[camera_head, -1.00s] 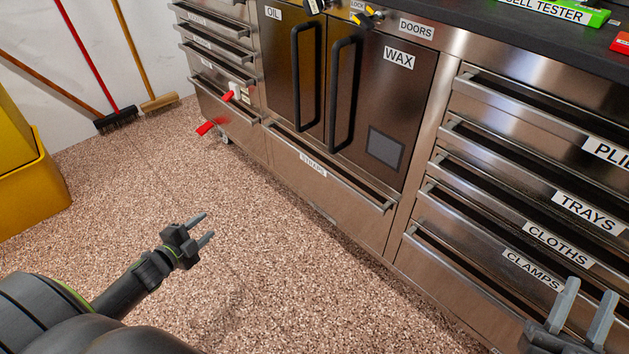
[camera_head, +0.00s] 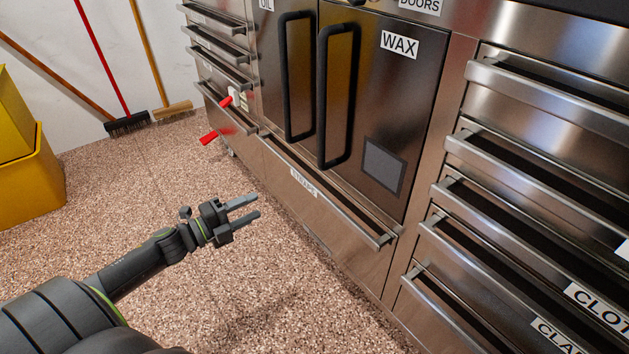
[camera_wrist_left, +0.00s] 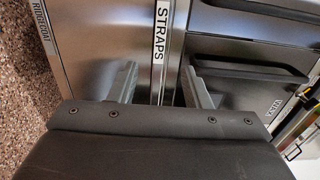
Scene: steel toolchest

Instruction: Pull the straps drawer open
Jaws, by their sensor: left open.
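The straps drawer (camera_head: 345,241) is the low, wide steel drawer under the WAX cabinet doors. It looks shut. Its bar handle (camera_head: 352,212) runs along its top edge, with the STRAPS label (camera_head: 303,182) near the middle. My left gripper (camera_head: 257,205) is open and empty, in front of the drawer and apart from the handle. In the left wrist view, the drawer front (camera_wrist_left: 105,45) and the STRAPS label (camera_wrist_left: 161,35) lie ahead, and the label strip lines up between the two open fingers (camera_wrist_left: 160,85). My right gripper is out of view.
Dark cabinet doors (camera_head: 385,110) with black vertical handles stand above the drawer. More drawers (camera_head: 500,185) with protruding handles are at the right. A red-handled item (camera_head: 210,138) sticks out at the left. Speckled floor (camera_head: 150,210) is open before the chest.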

